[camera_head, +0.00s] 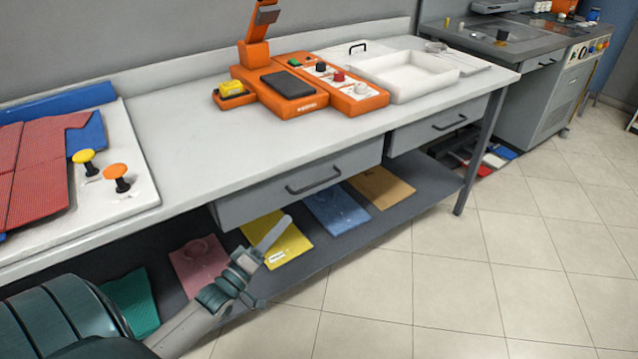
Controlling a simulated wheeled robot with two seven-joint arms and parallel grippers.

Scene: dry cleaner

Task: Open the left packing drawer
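The left packing drawer (255,204) is a grey drawer under the table top, with a dark bar handle (313,181). Its front sits close under the table edge and it looks closed. A second grey drawer (410,139) with its own dark handle (450,123) is to its right, also looking closed. My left gripper (277,228) is below and left of the left drawer's handle, apart from it, in front of the lower shelf. Its fingers point up and right, seen nearly edge-on, so their opening is unclear. Nothing shows in it. My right gripper is out of view.
On the table (180,130) are an orange machine (270,98), a white tray (400,95) and a board with folded red cloth (30,170). Folded garments, including a yellow one (290,245), lie on the lower shelf (345,240). Tiled floor (480,280) is clear.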

